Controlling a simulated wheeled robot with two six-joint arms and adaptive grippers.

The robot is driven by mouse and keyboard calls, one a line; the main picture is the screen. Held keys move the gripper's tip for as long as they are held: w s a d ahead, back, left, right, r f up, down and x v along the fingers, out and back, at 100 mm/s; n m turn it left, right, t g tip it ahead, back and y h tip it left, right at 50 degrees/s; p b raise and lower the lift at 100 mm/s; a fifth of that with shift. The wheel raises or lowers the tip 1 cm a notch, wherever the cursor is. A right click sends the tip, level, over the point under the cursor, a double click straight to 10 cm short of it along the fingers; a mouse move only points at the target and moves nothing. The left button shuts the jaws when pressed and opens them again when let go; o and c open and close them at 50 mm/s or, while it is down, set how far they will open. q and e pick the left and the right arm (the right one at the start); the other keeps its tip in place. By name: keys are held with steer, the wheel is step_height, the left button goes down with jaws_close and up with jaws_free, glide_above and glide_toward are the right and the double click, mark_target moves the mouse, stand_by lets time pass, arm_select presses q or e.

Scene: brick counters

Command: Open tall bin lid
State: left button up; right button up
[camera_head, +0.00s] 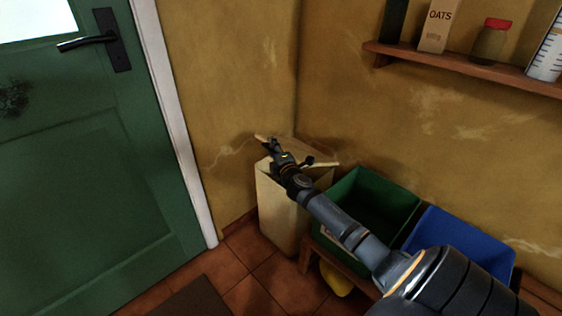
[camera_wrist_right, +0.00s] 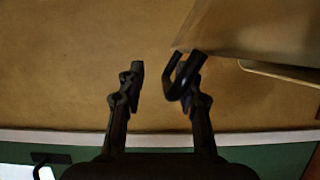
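The tall cream bin (camera_head: 283,212) stands upright in the corner between the door and the shelf wall. Its lid (camera_head: 314,157) is at the top and looks tilted, with an edge jutting past the bin's body. In the wrist view, the lid (camera_wrist_right: 255,28) is at upper right, apart from a pale bin edge (camera_wrist_right: 282,75). My right gripper (camera_head: 271,146) is at the lid's far left side. In the wrist view its fingers (camera_wrist_right: 165,78) are spread. A black hook-shaped handle (camera_wrist_right: 181,76) lies against the right finger; whether it is gripped cannot be told. My left gripper is not in view.
A green open bin (camera_head: 345,205) and a blue open bin (camera_head: 440,237) stand right of the tall bin on a low wooden bench. A green door (camera_head: 95,180) is at left. A wall shelf (camera_head: 470,68) holds an oats box and jars. A yellow object (camera_head: 337,280) lies below the bench.

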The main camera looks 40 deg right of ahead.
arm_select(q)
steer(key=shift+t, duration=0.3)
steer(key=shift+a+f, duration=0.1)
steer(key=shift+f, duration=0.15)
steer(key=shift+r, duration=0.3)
arm_select(e)
steer(key=r+v, duration=0.1)
steer(key=v, duration=1)
steer(key=shift+s+d, duration=0.2)
steer(key=shift+d, duration=0.15)
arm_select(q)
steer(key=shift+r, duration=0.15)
